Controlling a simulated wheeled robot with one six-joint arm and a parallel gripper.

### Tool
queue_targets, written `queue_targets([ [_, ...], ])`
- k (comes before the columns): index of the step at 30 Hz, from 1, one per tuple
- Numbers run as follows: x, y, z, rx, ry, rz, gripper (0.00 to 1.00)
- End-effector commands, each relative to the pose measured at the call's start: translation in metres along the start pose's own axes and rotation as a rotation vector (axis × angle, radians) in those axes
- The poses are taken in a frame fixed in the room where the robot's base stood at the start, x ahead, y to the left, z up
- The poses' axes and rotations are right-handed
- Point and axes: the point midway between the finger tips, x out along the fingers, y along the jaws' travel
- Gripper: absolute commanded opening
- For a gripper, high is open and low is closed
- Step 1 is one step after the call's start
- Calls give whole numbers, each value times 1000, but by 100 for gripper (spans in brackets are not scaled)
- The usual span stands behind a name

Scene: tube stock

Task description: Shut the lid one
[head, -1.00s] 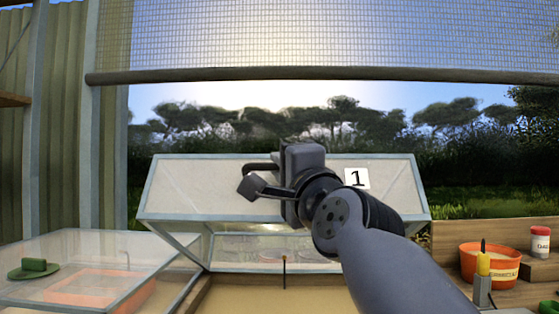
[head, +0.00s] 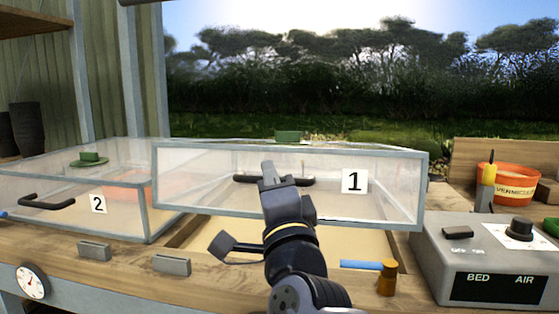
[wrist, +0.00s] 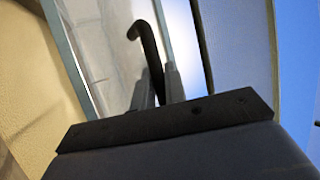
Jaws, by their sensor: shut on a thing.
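Lid one, a clear panel box lid with a grey-blue frame and a label "1" (head: 355,181), is in the middle of the head view. Its front lower edge hangs a little above the sandy bed (head: 230,240), so it is partly raised. Its dark bar handle (head: 243,178) runs across the front face. My gripper (head: 270,175) is at that handle, with its fingers shut on it. In the wrist view the fingers (wrist: 158,88) close around the black handle (wrist: 148,42), beside the lid's frame (wrist: 72,55). The grip point is partly hidden by my arm in the head view.
A grey control box (head: 490,265) stands at right, before an orange vermiculite pot (head: 514,184). A blue-handled tool (head: 362,265) and brown bottle (head: 387,278) sit at the front.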

Motion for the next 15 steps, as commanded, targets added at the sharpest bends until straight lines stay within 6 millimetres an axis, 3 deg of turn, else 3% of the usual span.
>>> queue_targets([
  [1, -5, 10, 3, -1, -4, 5, 0],
  [4, -10, 15, 5, -2, -3, 5, 0],
  [15, -14, 18, 6, -2, -1, 3, 0],
])
